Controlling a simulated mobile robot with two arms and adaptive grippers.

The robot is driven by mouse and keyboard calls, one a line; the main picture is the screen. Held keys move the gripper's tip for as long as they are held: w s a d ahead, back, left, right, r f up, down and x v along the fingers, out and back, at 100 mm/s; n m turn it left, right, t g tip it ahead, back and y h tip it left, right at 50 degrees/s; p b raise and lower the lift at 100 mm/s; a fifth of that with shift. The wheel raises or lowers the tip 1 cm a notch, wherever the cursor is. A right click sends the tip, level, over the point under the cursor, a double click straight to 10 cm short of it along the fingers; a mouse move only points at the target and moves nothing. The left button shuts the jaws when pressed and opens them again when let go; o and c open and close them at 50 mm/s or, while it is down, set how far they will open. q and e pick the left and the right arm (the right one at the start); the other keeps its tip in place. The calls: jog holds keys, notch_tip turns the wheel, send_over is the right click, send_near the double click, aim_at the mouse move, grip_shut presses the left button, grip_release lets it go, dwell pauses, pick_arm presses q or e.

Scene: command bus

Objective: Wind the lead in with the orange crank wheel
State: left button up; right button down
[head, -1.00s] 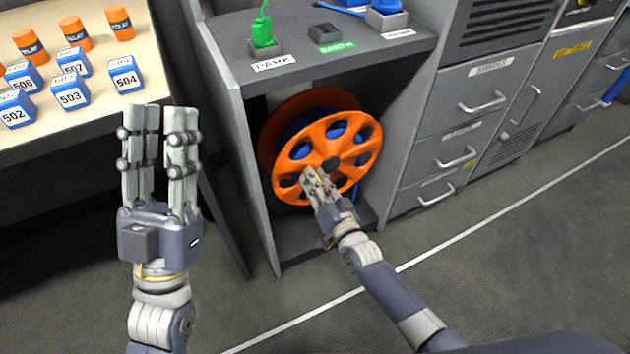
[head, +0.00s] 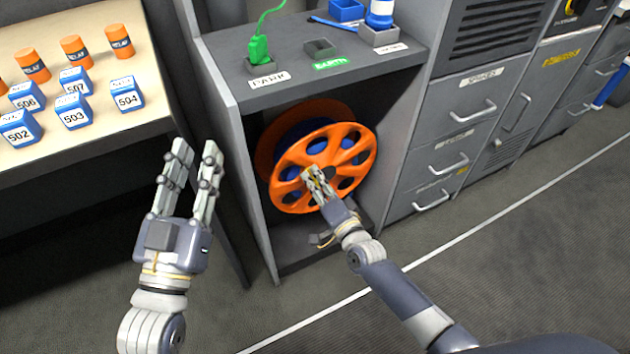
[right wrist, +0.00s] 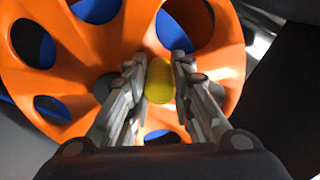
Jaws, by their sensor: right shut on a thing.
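The orange crank wheel (head: 345,136) stands in the open bay of a grey cabinet, with blue lead showing through its holes. My right gripper (head: 311,172) is at the front of the wheel, left of its middle. In the right wrist view my right gripper (right wrist: 159,75) is shut on a yellow knob (right wrist: 159,82) in front of the orange wheel (right wrist: 75,70). The knob is mostly hidden in the head view. My left gripper (head: 196,152) is open and empty, in front of the cabinet's left side, with a gap between its fingers.
On the cabinet top are a green plug (head: 259,50) at PARK, an empty EARTH socket (head: 320,48) and a blue plug (head: 381,12). A table (head: 80,142) at left holds numbered blue blocks and orange cylinders. Drawers (head: 435,150) stand at right.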

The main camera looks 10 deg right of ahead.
dwell(0.3)
jog(key=c, duration=1.4)
grip_release()
jog(key=shift+o, duration=0.2)
jog(key=v, duration=1.2)
jog(key=shift+r, duration=0.1)
